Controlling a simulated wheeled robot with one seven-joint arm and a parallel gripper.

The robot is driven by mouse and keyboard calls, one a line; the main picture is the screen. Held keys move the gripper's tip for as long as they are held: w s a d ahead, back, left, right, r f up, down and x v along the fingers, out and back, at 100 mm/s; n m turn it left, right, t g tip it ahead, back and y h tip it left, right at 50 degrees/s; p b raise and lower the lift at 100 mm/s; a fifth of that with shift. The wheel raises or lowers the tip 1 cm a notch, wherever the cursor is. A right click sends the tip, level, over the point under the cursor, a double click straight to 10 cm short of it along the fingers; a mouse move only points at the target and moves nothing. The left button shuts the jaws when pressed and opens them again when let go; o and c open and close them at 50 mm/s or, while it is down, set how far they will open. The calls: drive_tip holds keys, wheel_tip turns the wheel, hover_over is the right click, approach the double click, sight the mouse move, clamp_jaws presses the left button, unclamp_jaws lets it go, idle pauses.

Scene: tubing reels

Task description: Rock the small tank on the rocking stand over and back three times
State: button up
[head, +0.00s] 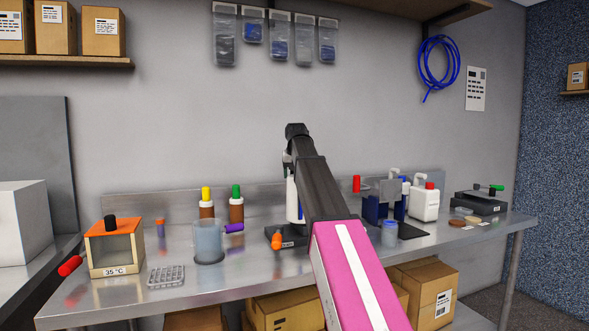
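The small tank (379,188) looks like a grey block seated between dark blue uprights of the rocking stand (374,211), right of centre on the bench. It appears roughly level, though its outline is small and crowded. A red knob (356,184) sticks up at its left end. My arm rises in front of the bench, left of the stand, and bends over at the top. My gripper's fingers are hidden behind the arm, so I cannot see whether they hold anything. No contact between my arm and the tank shows.
A blue-lidded jar (389,234) stands in front of the stand; a white jug (424,203) is right of it. A dark base with an orange knob (277,241) is partly behind my arm. A beaker (208,240) and incubator box (116,247) stand left.

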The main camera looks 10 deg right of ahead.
drive_tip(key=shift+f, duration=0.1)
clamp_jaws()
drive_tip(key=s+a+f+n+t+h, duration=0.1)
drive_tip(key=a+h, duration=0.3)
drive_tip(key=a, duration=0.3)
drive_tip(key=shift+s+f, duration=0.2)
drive_tip(key=shift+f, duration=0.15)
idle(0.6)
